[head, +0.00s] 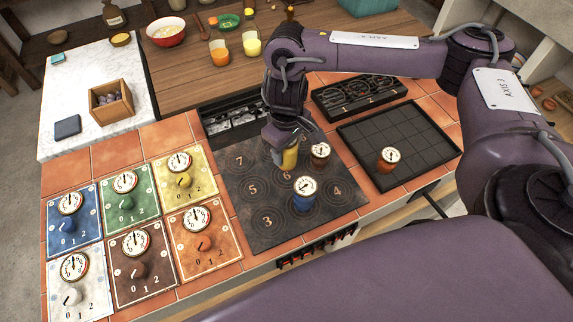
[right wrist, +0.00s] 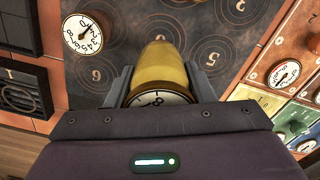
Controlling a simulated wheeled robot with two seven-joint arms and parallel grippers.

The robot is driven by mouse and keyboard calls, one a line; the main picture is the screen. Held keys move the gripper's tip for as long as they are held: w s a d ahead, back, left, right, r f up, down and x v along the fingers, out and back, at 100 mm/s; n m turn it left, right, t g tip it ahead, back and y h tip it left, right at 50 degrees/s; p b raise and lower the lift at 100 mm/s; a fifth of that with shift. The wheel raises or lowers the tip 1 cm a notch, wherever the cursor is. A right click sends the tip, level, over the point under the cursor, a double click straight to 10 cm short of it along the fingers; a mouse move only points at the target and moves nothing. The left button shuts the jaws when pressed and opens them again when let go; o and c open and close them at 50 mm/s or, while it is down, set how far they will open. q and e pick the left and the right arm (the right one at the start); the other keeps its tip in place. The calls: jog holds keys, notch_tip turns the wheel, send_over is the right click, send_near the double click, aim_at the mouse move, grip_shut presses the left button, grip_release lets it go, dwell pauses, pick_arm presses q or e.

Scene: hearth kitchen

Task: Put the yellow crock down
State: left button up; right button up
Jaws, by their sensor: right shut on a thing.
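My right gripper (head: 287,150) is shut on the yellow crock (head: 290,158) over the dark hob plate (head: 238,205), just behind the number 6. In the right wrist view the yellow crock (right wrist: 158,68) sits between the two fingers, its dial lid toward the palm and partly hidden. I cannot tell if its base touches the plate. My left gripper is not in view.
A black gridded tray (head: 420,135) at right holds one crock (head: 388,166). Several coloured dial cards, such as the yellow one (head: 198,186), lie at left. Rings 7, 5 and 3 look free. Cups and a red bowl (head: 166,32) stand on the wooden top behind.

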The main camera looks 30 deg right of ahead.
aim_at(287, 163)
notch_tip(287, 163, down, 2)
notch_tip(287, 163, down, 4)
jog(key=shift+r+b, duration=0.1)
jog(key=shift+b, duration=0.85)
jog(key=o, duration=1.2)
jog(key=shift+o, duration=0.2)
notch_tip(287, 163, up, 11)
jog(key=p, duration=0.3)
jog(key=shift+p, duration=0.35)
jog(key=shift+r, duration=0.55)
